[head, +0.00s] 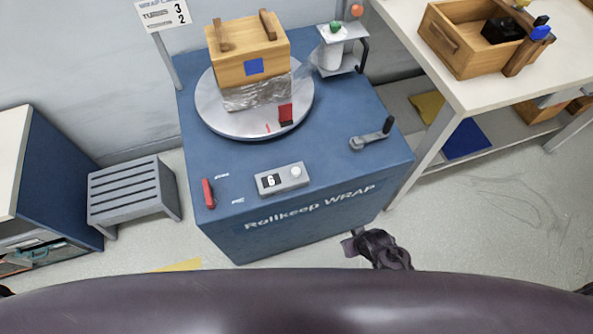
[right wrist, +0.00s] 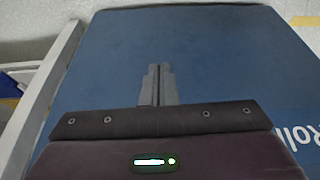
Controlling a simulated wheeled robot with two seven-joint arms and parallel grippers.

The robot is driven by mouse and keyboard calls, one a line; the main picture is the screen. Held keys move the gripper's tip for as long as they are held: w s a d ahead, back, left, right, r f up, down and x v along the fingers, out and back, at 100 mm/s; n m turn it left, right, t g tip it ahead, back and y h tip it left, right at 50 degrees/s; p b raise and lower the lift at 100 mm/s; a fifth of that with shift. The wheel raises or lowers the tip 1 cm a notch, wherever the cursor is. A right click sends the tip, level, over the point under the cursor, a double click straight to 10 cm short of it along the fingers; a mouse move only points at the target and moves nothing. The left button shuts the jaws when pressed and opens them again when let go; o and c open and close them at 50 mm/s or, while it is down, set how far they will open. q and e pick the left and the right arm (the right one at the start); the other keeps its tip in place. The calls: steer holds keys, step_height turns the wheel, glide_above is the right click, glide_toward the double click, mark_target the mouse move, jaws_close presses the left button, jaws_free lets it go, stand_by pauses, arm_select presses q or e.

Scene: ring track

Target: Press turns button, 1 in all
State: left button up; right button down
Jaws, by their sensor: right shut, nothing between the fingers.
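The turns button is likely the round white button (head: 296,172) on the grey control box (head: 283,179), beside a display reading 6. The box sits near the front edge of the blue wrapping machine's top (head: 235,165). My right gripper (head: 350,240) is low in front of the machine's front face, right of and below the button and apart from it. In the right wrist view its fingers (right wrist: 158,85) are shut and empty, pointing at the blue face (right wrist: 220,60). The button does not show there. My left gripper is not in view.
A turntable (head: 210,112) holds a wooden crate (head: 235,55) partly wrapped in film. A red lever (head: 208,193) and a crank (head: 370,138) flank the control box. A sign (head: 165,14) shows 3 and 2. A grey step stool (head: 130,190) stands left, a white table (head: 480,95) right.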

steer(key=w+a+r+n+t+y+b, duration=0.15)
steer(key=w+a+r, duration=0.25)
steer(key=r, duration=0.7)
steer(key=w+a+r+n+t, duration=0.1)
steer(key=w+a+r+n, duration=0.2)
steer(key=r, duration=0.8)
steer(key=w+a+r+n+t+y+b, duration=0.15)
steer(key=w+a+r, duration=0.25)
steer(key=r, duration=0.7)
steer(key=w+a+n+g+y, duration=0.2)
steer(key=a+n, duration=0.3)
steer(key=n, duration=0.6)
steer(key=shift+w+a+f+g+y, duration=0.25)
steer(key=shift+f+g+y, duration=0.3)
steer(key=shift+y, duration=0.35)
